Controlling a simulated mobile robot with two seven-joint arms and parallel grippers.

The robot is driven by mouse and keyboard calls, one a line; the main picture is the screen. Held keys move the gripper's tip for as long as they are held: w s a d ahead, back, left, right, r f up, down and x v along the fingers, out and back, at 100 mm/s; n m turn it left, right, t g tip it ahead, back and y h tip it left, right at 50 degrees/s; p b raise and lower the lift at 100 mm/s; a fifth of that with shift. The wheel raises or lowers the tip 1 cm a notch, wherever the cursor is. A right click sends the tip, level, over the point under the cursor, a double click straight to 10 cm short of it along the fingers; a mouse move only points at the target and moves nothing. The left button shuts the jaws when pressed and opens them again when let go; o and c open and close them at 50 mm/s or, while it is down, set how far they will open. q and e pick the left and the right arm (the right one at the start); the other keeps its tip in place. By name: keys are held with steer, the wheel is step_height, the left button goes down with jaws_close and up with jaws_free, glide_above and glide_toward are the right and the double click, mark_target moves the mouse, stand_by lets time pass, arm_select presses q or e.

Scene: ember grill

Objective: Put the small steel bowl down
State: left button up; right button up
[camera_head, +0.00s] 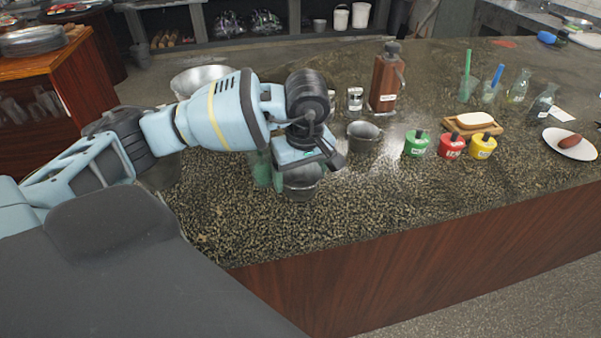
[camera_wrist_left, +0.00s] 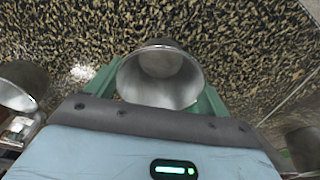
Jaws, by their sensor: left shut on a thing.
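The small steel bowl (camera_head: 302,184) is a grey metal cup held low at the near part of the speckled stone counter (camera_head: 240,220). My left gripper (camera_head: 292,170) is shut on it, coming down from above and partly covering it. In the left wrist view the bowl (camera_wrist_left: 160,78) sits between the two green fingers, its open mouth facing the camera. Speckled stone shows around it. I cannot tell if its base touches the counter. My right gripper is in neither view.
A second steel cup (camera_head: 364,136) stands right of my gripper, with green (camera_head: 416,145), red (camera_head: 451,146) and yellow (camera_head: 483,146) pots beyond. A large metal bowl (camera_head: 202,77) is behind my arm. The counter's front right stretch is clear.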

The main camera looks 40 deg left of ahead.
arm_select(q)
steer(key=o, duration=0.5)
steer(key=shift+f, duration=0.15)
steer(key=o, duration=0.5)
steer(key=shift+c, duration=0.2)
step_height(320, 180, up, 12)
steer(key=d, duration=0.1)
steer(key=shift+s+d, duration=0.15)
steer(key=shift+s, duration=0.2)
